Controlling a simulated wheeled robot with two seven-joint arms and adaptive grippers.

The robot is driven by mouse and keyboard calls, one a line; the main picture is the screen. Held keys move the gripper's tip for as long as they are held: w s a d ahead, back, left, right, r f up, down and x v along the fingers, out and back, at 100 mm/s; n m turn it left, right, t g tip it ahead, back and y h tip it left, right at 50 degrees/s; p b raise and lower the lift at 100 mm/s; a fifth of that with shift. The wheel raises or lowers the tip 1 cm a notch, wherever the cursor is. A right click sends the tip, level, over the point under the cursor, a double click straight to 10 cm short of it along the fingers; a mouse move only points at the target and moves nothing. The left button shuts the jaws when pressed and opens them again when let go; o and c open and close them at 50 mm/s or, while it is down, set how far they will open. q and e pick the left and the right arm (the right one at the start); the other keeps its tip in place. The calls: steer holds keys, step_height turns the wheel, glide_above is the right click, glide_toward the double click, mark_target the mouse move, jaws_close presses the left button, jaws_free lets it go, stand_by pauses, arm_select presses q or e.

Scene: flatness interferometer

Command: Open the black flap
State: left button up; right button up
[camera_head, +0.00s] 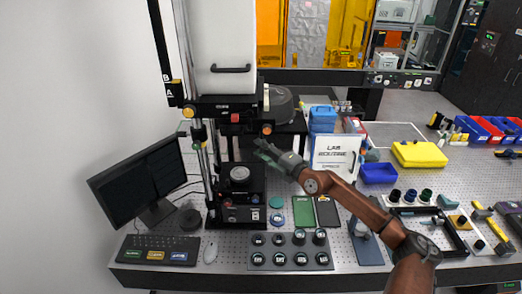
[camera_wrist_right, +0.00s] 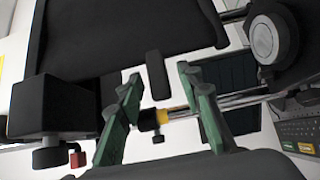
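The interferometer (camera_head: 238,178) stands at centre left in the head view, a tall black frame with a white upper housing (camera_head: 228,45). In the right wrist view, a broad black panel (camera_wrist_right: 110,30) with a small black tab (camera_wrist_right: 157,75) hangs ahead of my fingers; it looks like the flap, though I cannot be sure. My right gripper (camera_head: 263,150) reaches in from the right to the instrument's front. Its green fingers (camera_wrist_right: 160,100) are apart and empty, with the tab beyond the gap between their tips. Whether they touch anything cannot be told. My left gripper is not in view.
A monitor (camera_head: 140,182) and keyboard (camera_head: 158,250) are left of the instrument. A tray of round parts (camera_head: 290,251) lies in front. A white sign (camera_head: 337,158) and blue bin (camera_head: 379,173) stand to the right. The wrist view shows metal rods (camera_wrist_right: 185,113) near the fingers.

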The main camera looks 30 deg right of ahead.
steer(key=shift+c, duration=0.2)
jaws_close()
stand_by(0.5)
